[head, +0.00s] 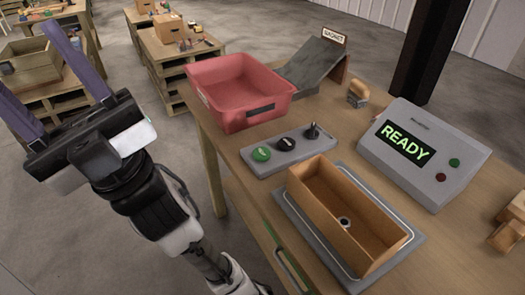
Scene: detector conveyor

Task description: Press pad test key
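A grey key panel (288,150) lies on the wooden table. It carries a green round key (261,154), a black round key (286,143) and an upright black knob (312,131). Their labels are too small to read, so I cannot tell which is the pad test key. A grey pad (405,250) lies in front of the panel, with an open wooden box (310,212) on it. A grey console (385,165) shows "READY" in green. My gripper (24,58) is at the far left, away from the table, with its purple fingers apart and nothing between them.
A red tray (270,117) stands behind the panel. A dark ramp (318,62) with a small sign (334,36), a wooden-handled item (357,94) and a wooden piece (508,238) are also on the table. A dark post (428,50) rises behind. Other tables stand at the back left.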

